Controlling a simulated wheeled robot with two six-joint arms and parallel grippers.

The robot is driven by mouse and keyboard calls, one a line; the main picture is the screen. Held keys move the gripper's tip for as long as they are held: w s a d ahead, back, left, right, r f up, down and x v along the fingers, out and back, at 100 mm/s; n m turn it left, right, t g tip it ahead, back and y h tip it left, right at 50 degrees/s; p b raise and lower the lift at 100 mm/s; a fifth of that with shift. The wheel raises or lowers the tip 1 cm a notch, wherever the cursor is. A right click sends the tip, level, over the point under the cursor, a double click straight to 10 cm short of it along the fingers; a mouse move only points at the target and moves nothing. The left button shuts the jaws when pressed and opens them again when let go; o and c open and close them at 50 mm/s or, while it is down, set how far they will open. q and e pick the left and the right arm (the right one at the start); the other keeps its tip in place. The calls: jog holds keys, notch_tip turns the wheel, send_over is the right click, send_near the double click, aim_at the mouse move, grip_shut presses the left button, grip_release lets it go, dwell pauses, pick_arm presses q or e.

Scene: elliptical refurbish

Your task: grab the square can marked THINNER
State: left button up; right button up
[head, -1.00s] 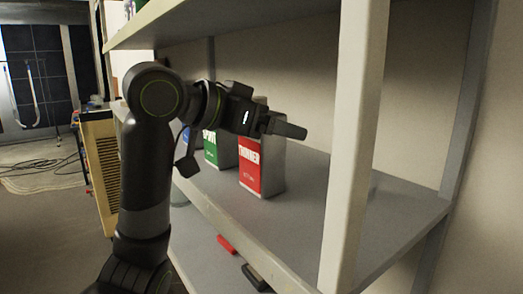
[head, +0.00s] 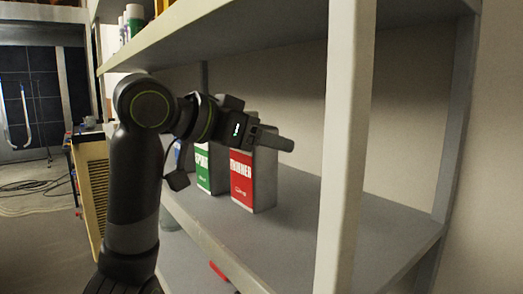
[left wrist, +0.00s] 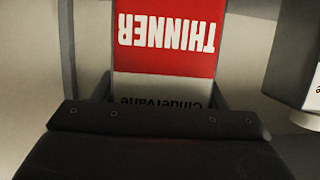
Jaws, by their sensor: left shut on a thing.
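The square THINNER can (head: 242,182), red with white letters and a grey side, stands upright on the grey shelf. My left gripper (head: 268,140) is at the can's top and is shut on it; its fingers partly cover the upper end. In the left wrist view the can's red label (left wrist: 165,45) appears upside down, between the fingers (left wrist: 160,98). The can's lower part shows in the head view, apparently resting on the shelf. My right gripper is not in view.
A green-labelled can (head: 203,170) stands close to the left of the THINNER can, with a blue one partly hidden behind my arm. A pale shelf post (head: 345,150) rises at right. The upper shelf (head: 240,35) overhangs. The shelf right of the can is clear.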

pick_arm(q)
jog(key=shift+r, duration=0.85)
jog(key=s+a+b, duration=0.1)
jog(key=s+a, duration=0.9)
jog(key=a, duration=0.4)
jog(key=shift+s+a+b, duration=0.25)
jog(key=shift+s+b, duration=0.05)
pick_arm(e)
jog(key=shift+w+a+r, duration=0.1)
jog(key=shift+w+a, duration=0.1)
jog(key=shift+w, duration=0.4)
